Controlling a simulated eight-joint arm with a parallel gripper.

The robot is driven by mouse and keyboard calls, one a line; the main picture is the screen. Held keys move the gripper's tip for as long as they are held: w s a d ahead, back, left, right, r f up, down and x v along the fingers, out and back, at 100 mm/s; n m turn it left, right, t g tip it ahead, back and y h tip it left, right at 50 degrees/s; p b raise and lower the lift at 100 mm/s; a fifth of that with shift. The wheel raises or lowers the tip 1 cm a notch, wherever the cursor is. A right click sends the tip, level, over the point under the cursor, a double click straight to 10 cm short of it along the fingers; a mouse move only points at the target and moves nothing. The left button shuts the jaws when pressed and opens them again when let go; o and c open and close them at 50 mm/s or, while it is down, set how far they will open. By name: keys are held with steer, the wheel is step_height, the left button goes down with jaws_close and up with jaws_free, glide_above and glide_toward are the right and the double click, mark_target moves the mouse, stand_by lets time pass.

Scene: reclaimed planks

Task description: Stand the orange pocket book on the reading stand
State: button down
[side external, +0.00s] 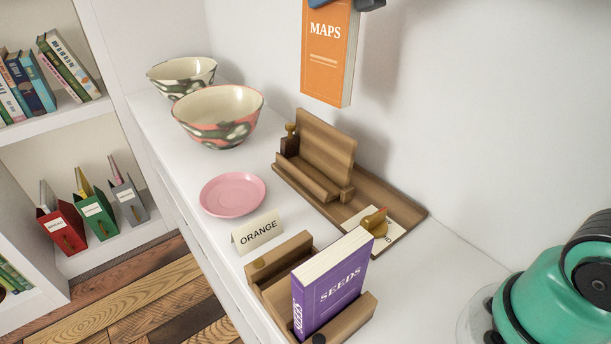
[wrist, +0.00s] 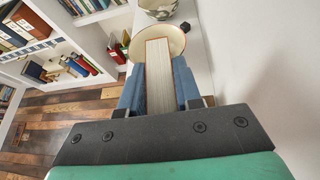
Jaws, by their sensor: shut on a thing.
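The orange pocket book (side external: 328,55), titled MAPS, hangs upright in the air in the side view, above and behind the wooden reading stand (side external: 326,142). My gripper (side external: 345,3) is shut on its top edge; only the blue fingertips show at the top of that view. In the wrist view the blue fingers (wrist: 160,88) clamp the book (wrist: 159,75) from both sides, its pale page edge facing the camera. The stand has a sloped back board and a front ledge, and is empty. A card reading ORANGE (side external: 258,232) stands on the white shelf top.
A purple SEEDS book (side external: 330,288) stands in a wooden holder (side external: 280,259) at the front. A brass piece (side external: 375,222) sits on a card beside the stand. A pink plate (side external: 233,194) and two patterned bowls (side external: 218,117) are to the left. A white wall is close behind.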

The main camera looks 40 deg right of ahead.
mark_target(326, 52)
steer(key=shift+w+r+m+h, duration=0.25)
steer(key=shift+w+m+h, duration=0.05)
steer(key=shift+w+m, duration=0.1)
step_height(326, 52, down, 7)
steer(key=shift+f, duration=0.2)
step_height(326, 52, down, 9)
steer(key=shift+a, duration=0.35)
steer(key=shift+r, duration=0.1)
stand_by(0.5)
steer(key=shift+c, duration=1.1)
jaws_free()
steer(key=shift+r, duration=0.15)
steer(key=shift+d+r, duration=0.25)
steer(key=shift+r, duration=1.7)
steer(key=shift+d+r, duration=0.2)
steer(key=shift+r, duration=1.7)
